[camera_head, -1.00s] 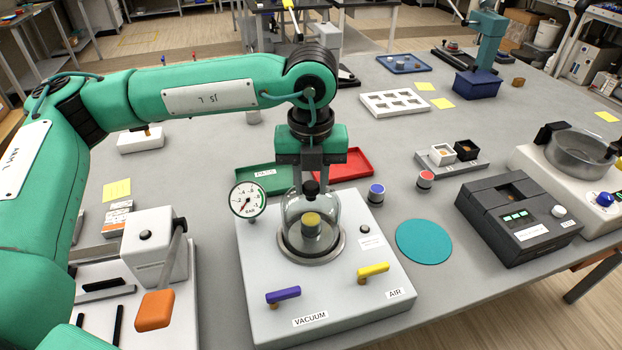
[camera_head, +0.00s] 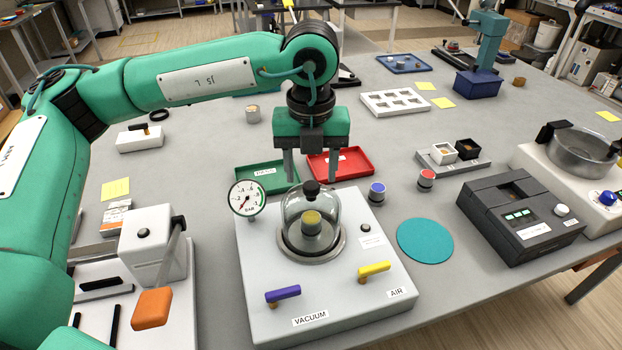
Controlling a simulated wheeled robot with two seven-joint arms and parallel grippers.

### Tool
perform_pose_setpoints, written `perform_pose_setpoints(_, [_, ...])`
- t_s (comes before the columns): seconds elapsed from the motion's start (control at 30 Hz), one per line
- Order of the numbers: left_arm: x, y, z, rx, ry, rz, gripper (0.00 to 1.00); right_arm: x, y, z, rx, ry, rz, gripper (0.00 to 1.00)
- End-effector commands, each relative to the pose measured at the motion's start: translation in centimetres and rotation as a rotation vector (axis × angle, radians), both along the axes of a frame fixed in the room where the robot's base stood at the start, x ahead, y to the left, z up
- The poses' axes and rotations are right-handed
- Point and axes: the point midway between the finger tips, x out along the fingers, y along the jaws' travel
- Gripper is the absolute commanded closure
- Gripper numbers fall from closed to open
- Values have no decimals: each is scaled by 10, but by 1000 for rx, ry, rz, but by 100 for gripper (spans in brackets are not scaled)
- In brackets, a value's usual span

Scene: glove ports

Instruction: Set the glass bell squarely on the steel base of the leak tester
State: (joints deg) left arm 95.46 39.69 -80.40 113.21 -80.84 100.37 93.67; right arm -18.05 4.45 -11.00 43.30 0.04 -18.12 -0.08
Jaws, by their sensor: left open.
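The glass bell (camera_head: 327,207) stands upright over the round steel base (camera_head: 311,258) of the leak tester (camera_head: 270,325). Its black knob (camera_head: 311,188) is on top and free. A yellow-topped part (camera_head: 311,221) shows inside the glass. From this angle the bell looks level and about centred on the base. My left gripper (camera_head: 311,178) is open and empty, its fingers apart just above and behind the knob. My right gripper is not in view.
The tester carries a gauge (camera_head: 247,198), a purple VACUUM lever (camera_head: 283,293) and a yellow AIR lever (camera_head: 374,269). A green tray (camera_head: 262,177) and a red tray (camera_head: 341,163) lie behind. A teal disc (camera_head: 425,241) lies to the right.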

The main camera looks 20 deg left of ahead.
Motion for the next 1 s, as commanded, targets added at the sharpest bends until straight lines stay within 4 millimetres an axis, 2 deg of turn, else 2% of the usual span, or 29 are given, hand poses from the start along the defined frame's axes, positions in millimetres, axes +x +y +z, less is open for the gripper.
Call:
perform_pose_setpoints(0.23, [1, -1, 58, -2, -5, 0, 47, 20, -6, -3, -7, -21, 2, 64])
perform_pose_setpoints(0.4, [0, -1, 89, -2, -3, 0, 47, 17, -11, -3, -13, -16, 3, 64])
perform_pose_setpoints(0.5, [1, 0, 100, -1, -3, 0, 47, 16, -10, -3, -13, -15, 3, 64])
perform_pose_setpoints(0.7, [0, 0, 109, -2, -1, 0, 47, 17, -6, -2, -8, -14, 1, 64])
perform_pose_setpoints(1.0, [0, 0, 109, -1, 0, 0, 47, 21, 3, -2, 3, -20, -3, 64])
